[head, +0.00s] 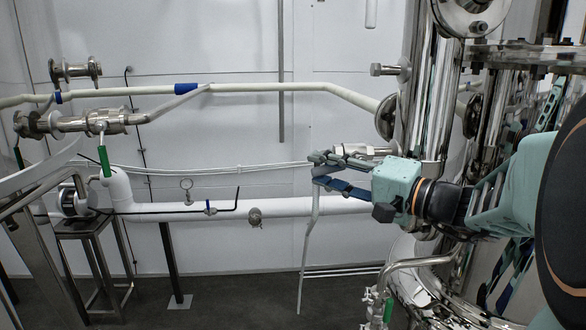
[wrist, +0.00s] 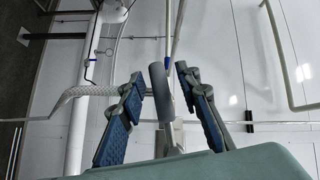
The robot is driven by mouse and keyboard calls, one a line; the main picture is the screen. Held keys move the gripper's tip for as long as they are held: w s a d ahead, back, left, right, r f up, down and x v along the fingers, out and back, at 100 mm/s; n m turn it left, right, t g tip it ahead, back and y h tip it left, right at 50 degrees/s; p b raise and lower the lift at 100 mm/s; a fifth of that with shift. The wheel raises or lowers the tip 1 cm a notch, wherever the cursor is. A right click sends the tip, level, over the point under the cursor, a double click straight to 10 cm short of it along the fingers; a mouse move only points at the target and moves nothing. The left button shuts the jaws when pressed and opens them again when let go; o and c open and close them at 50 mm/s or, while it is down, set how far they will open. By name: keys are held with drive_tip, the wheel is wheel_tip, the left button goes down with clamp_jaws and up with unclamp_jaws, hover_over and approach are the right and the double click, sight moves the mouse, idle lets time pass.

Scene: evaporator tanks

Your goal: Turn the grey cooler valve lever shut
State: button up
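The grey lever (wrist: 159,92) shows in the wrist view as a rounded grey bar between my two blue-padded fingers. My gripper (wrist: 160,76) is open around it, with a small gap visible on each side. Whether either finger touches it is hard to tell. In the head view my gripper (head: 317,169) reaches left from the arm, its fingers apart one above the other. The lever cannot be made out clearly there. A metal valve or pipe fitting (head: 362,150) lies just behind the fingers, partly hidden by my gripper.
A shiny steel tank column (head: 428,90) stands close to my arm. A thin pale pipe (head: 308,250) runs down below my gripper. A green lever (head: 104,160) hangs at the left, and a white pipe (head: 280,211) crosses behind. The wall area left of my gripper is fairly open.

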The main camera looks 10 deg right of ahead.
clamp_jaws()
idle(0.3)
